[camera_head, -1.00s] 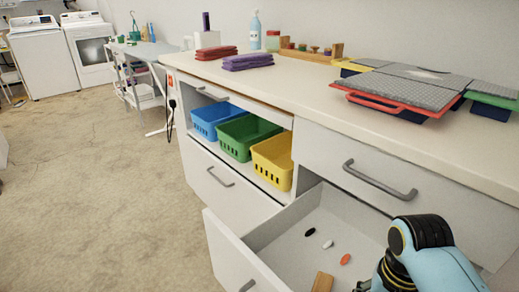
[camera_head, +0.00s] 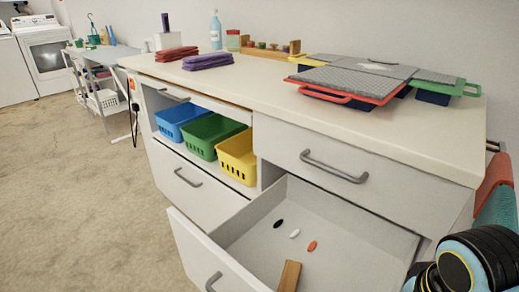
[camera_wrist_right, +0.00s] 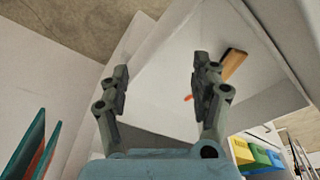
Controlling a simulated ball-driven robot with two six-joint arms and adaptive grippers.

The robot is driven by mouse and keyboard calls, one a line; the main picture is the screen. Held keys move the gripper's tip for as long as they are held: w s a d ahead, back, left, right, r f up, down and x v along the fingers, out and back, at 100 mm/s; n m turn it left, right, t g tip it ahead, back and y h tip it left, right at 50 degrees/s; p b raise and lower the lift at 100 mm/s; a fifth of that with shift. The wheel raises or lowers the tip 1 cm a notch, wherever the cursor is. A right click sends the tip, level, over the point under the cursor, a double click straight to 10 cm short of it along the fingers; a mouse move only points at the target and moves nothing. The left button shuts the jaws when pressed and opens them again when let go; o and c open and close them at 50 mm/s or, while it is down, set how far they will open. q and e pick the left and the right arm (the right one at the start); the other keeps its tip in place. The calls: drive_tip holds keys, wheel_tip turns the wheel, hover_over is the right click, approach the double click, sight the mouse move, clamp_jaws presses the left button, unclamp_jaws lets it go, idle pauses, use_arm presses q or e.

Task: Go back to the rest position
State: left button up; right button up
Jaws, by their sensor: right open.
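My right gripper (camera_wrist_right: 160,90) is open in the right wrist view, with nothing between its fingers. Behind it in that view is the open white drawer, with a wooden block and an orange piece inside. In the head view only part of my right arm shows, at the lower right corner. The open drawer (camera_head: 350,262) holds a black piece (camera_head: 278,223), a white piece (camera_head: 295,233), an orange piece (camera_head: 312,246) and a wooden block (camera_head: 289,276). My left gripper is not in view.
The drawer juts out from the white counter (camera_head: 400,140). Blue (camera_head: 180,122), green (camera_head: 213,136) and yellow (camera_head: 237,157) baskets sit in an open shelf. Red and teal cloths (camera_head: 495,190) hang at the counter's right end. Carpet (camera_head: 90,200) at left is clear.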

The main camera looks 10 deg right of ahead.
drive_tip(key=s+r+n+t, duration=0.1)
drive_tip(key=s+r+n, duration=0.2)
drive_tip(key=s+r, duration=0.4)
drive_tip(key=s+d+f, duration=0.2)
drive_tip(key=f, duration=1.1)
drive_tip(key=s+d+f, duration=0.1)
drive_tip(key=f, duration=1.2)
drive_tip(key=s+d+f+g, duration=0.1)
drive_tip(key=s+f+g, duration=0.1)
drive_tip(key=s+f, duration=1.2)
drive_tip(key=s, duration=0.4)
drive_tip(key=shift+d+f, duration=0.1)
